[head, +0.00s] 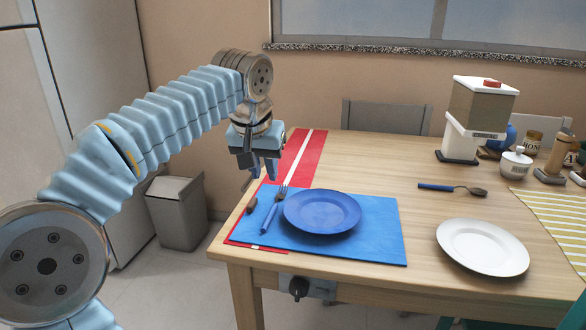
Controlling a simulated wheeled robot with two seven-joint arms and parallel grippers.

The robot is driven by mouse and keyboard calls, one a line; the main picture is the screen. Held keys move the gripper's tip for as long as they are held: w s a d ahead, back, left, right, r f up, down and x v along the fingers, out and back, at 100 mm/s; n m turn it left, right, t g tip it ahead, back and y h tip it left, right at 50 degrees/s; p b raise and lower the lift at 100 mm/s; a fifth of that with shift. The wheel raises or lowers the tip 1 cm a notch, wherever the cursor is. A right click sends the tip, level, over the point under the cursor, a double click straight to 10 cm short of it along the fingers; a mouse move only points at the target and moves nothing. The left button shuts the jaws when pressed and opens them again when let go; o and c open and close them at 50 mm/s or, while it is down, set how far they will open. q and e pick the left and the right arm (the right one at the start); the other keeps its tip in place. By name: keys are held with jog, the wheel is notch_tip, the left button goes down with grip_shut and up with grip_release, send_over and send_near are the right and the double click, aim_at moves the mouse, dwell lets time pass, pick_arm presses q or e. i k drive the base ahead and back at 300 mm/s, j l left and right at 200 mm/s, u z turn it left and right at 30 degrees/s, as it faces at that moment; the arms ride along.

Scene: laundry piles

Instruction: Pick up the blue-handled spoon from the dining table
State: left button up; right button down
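The blue-handled spoon (452,188) lies on the dining table (375,165), right of the blue plate and behind the white plate. Its blue handle points left and its dark metal bowl points right. My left gripper (264,177) hangs fingers down above the table's left end, over the red runner, far to the left of the spoon. My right gripper is out of the picture.
A blue plate (322,211) and fork (271,212) lie on a blue placemat (375,245). A white plate (482,247) is at front right. A dispenser (478,115) and jars (516,163) stand behind the spoon. The table between blue plate and spoon is clear.

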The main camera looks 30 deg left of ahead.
aim_at(475, 190)
jog(key=i+z, duration=0.15)
jog(key=z, duration=0.25)
jog(key=i+j+z, duration=0.1)
jog(key=z, duration=0.3)
jog(key=i+j+z, duration=0.1)
jog(key=z, duration=0.3)
